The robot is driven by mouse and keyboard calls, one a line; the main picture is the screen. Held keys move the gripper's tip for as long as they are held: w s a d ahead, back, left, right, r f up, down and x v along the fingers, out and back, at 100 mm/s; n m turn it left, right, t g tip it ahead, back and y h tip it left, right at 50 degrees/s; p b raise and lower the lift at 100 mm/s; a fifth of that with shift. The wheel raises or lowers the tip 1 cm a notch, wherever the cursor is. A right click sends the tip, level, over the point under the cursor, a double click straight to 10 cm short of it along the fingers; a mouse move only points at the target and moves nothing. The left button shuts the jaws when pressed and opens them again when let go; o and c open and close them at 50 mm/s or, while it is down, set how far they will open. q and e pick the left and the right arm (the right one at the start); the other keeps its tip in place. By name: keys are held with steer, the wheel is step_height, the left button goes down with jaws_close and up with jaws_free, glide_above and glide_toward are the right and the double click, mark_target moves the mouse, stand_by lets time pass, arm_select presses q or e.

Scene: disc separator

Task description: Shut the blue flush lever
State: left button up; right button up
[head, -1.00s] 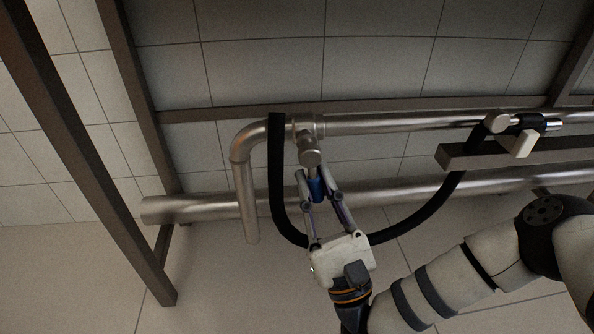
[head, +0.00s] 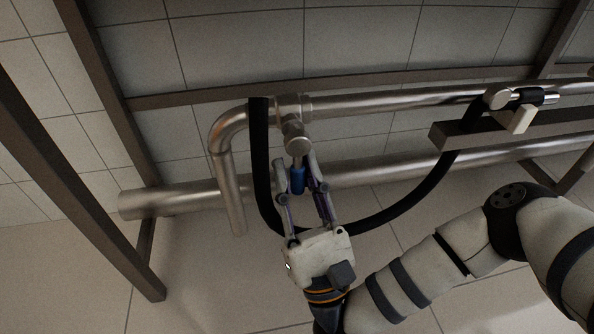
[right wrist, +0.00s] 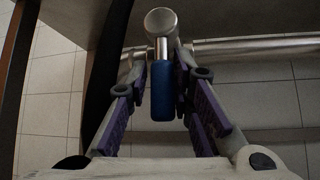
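The blue flush lever (head: 297,179) hangs down from a metal valve fitting (head: 296,138) on the upper pipe. My right gripper (head: 297,163) reaches up from below, with one finger on each side of the lever. In the right wrist view the blue handle (right wrist: 162,92) hangs upright between the purple-padded fingers of my right gripper (right wrist: 163,72). The fingers are apart, with a narrow gap on the handle's left; contact on its right is unclear. My left gripper is in no view.
A black hose (head: 259,165) loops down beside the lever and passes behind my right gripper. A bent pipe (head: 227,165) is to the left. A thick lower pipe (head: 390,171) runs behind.

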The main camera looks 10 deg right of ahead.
steer(key=shift+o, duration=0.6)
steer(key=shift+h, duration=0.3)
steer(key=v, duration=1.2)
steer(key=shift+d, duration=0.1)
